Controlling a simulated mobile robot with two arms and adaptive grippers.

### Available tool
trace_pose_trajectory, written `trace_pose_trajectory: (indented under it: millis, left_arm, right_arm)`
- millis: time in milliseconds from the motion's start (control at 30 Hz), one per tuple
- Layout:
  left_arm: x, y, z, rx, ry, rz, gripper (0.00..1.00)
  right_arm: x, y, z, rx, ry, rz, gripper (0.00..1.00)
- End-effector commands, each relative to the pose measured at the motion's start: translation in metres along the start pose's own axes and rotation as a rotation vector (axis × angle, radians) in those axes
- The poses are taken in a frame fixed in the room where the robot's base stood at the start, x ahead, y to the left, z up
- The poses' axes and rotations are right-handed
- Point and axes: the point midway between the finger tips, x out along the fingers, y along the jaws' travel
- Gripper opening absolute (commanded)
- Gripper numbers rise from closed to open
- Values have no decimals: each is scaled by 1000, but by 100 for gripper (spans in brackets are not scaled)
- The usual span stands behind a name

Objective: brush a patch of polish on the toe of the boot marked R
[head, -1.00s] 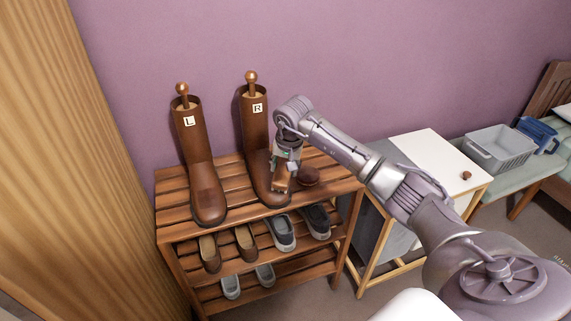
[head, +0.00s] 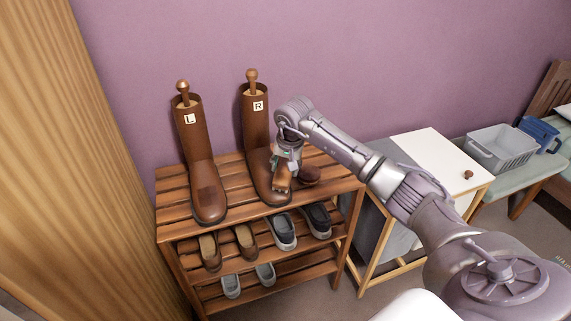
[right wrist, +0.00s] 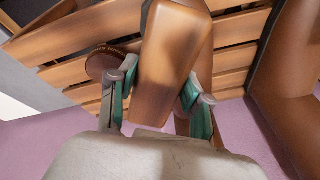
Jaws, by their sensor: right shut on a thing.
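The boot marked R (head: 257,130) stands upright on the top slats of the rack, a shoe tree in its shaft. The boot marked L (head: 196,150) stands to its left, with a darker patch on its toe. My right gripper (head: 286,163) is shut on a wooden brush (head: 281,185), at the right side of the R boot's toe. In the right wrist view, the brush (right wrist: 168,62) sits between the green-padded fingers (right wrist: 158,88). It hides part of the boot behind, so I cannot tell whether its bristles touch the toe. My left gripper is out of view.
A round dark brown tin (head: 309,175) sits on the rack (head: 240,212) just right of the brush. Several shoes fill the lower shelves. A white-topped hamper (head: 432,160) bears a small brown thing (head: 468,174). A grey basket (head: 499,148) is beyond it.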

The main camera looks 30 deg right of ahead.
Motion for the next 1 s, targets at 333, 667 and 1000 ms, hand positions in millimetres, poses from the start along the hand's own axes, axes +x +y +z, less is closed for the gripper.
trace_pose_trajectory:
  millis: [333, 667, 1000]
  left_arm:
    - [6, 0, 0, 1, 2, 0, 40]
    - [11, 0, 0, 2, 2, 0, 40]
    - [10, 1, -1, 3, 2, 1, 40]
  right_arm:
    - [7, 0, 0, 0, 1, 0, 22]
    - [14, 0, 0, 0, 2, -1, 22]
    - [13, -8, 4, -3, 1, -1, 22]
